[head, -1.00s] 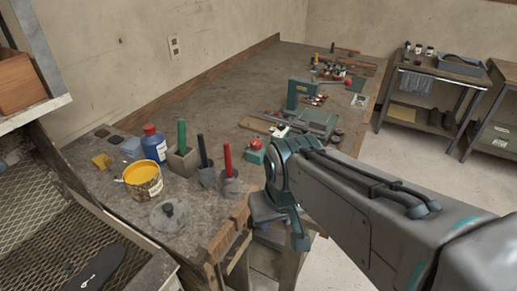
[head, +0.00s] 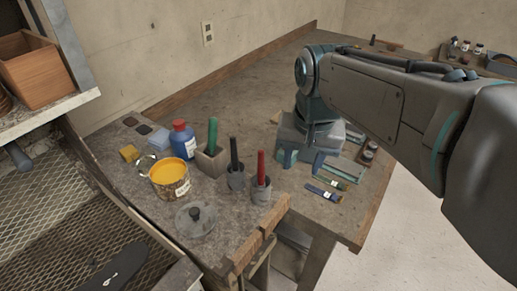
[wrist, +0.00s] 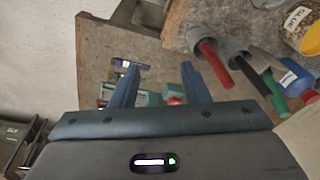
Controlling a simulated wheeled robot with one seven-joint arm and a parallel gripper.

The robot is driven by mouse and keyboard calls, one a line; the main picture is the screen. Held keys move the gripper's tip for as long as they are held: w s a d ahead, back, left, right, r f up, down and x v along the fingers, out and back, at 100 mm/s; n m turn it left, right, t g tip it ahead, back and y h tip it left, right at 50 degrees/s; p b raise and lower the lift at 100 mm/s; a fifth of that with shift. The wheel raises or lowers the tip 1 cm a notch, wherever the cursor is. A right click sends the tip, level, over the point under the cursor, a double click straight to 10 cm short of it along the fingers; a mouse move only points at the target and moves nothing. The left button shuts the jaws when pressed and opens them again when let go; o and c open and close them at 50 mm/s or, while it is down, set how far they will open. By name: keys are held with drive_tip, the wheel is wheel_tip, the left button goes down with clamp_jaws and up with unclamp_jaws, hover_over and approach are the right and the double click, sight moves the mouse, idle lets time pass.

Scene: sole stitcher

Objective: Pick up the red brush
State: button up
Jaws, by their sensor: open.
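The red brush (head: 260,168) stands handle up in a grey cup (head: 261,190) near the front edge of the workbench; its lower end is hidden in the cup. In the wrist view the red brush (wrist: 212,62) lies above and to the right of the fingers. My gripper (head: 303,163) is open and empty, pointing down over the bench, to the right of the brush and apart from it. Both fingers of my gripper (wrist: 161,79) show in the wrist view, with nothing held between them.
A black-handled brush (head: 234,155) in another grey cup stands just left of the red one. Small flat brushes (head: 325,192) lie right.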

sight(263, 152)
drive_tip(key=w+a+r+m+g+p, duration=0.25)
drive_tip(key=w+a+r, duration=0.25)
drive_tip(key=a+r, duration=0.3)
drive_tip(key=shift+m+t, duration=0.25)
drive_tip(key=shift+t, duration=0.2)
drive_tip(key=f, duration=0.5)
drive_tip(key=f+b, duration=0.1)
drive_tip(key=f, duration=0.1)
drive_tip(key=shift+w+d+f, duration=0.3)
drive_tip(key=shift+f, duration=0.05)
drive_tip(key=shift+w+a+f+p, duration=0.15)
drive_tip(key=shift+f+p, duration=0.35)
drive_tip(key=shift+f, duration=2.15)
clamp_jaws()
